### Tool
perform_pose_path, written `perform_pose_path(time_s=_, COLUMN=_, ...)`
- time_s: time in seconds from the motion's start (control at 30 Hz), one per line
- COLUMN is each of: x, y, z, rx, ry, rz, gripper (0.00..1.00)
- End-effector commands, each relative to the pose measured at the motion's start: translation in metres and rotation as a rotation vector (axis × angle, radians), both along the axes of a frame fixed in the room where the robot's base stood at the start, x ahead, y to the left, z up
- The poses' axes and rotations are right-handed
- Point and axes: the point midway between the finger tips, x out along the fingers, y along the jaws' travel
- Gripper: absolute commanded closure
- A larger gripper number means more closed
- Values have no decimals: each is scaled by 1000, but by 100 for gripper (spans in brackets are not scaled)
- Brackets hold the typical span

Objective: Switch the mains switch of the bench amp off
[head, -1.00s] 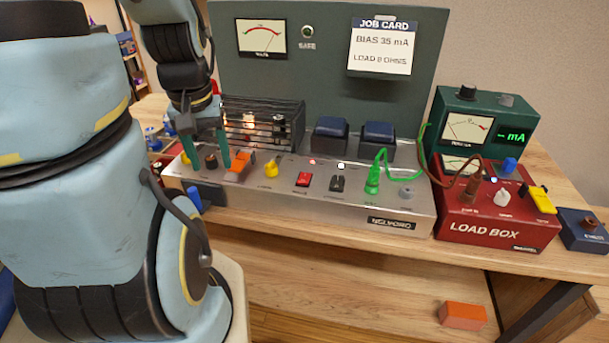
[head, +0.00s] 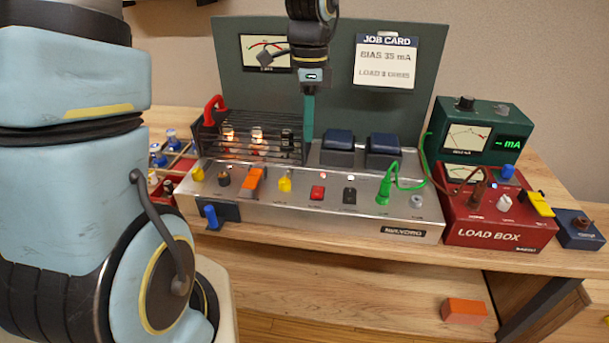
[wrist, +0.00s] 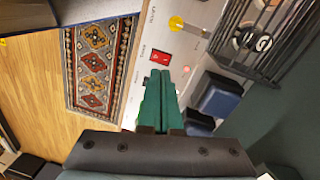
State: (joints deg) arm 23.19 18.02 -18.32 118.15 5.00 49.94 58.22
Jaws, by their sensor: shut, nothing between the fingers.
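The bench amp (head: 300,212) is a long silver chassis with a row of controls on its front. Its red rocker (head: 317,193), apparently the mains switch, sits mid-panel between a yellow knob (head: 285,184) and a black switch (head: 349,195). A small lamp glows above the rocker. The red rocker also shows in the wrist view (wrist: 161,57), just beyond the fingertips. My gripper (head: 309,136) points down above the chassis, behind the rocker in the head view. Its green fingers (wrist: 161,74) are together and empty. The black switch is hidden or unclear in the wrist view.
A tube cage (head: 255,138) with glowing tubes stands left of my gripper, and dark blue blocks (head: 339,139) stand to its right. A green cable (head: 398,177) plugs in right of the switches. The red load box (head: 490,225) stands at the right. A tall dark panel rises behind.

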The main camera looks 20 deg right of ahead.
Motion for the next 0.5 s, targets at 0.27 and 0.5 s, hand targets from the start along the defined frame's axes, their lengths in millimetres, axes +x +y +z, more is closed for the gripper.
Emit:
perform_pose_path(time_s=0.27, x=-10, y=-32, z=9, rx=-5, ry=33, rz=-219, gripper=100)
perform_pose_path(time_s=0.5, x=-10, y=-31, z=9, rx=-5, ry=33, rz=-219, gripper=100)
